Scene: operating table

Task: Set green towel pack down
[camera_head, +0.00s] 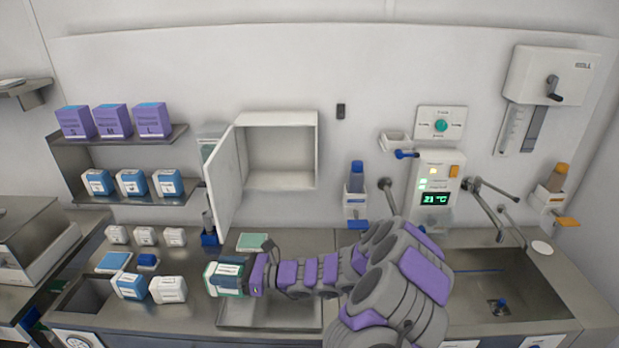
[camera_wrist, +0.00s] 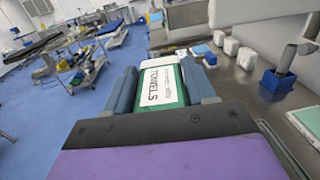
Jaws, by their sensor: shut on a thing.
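The green towel pack (camera_head: 224,278) has a white label and is between the jaws of my gripper (camera_head: 246,276). In the wrist view the pack (camera_wrist: 160,86) shows its "TOWELS" label between the two blue-grey fingers of my gripper (camera_wrist: 163,90), which are shut on it. The head view shows the pack above or at the left edge of a shallow metal tray (camera_head: 262,318) on the steel counter (camera_head: 200,312). I cannot tell whether the pack touches the surface below it.
Left of the pack stand a white pack (camera_head: 168,290) and a blue-and-white pack (camera_head: 130,286). Several small white packs (camera_head: 145,236) stand behind. A flat green item (camera_head: 256,242) lies behind my gripper. An open wall cabinet (camera_head: 280,152) is empty. A sink (camera_head: 500,300) is at right.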

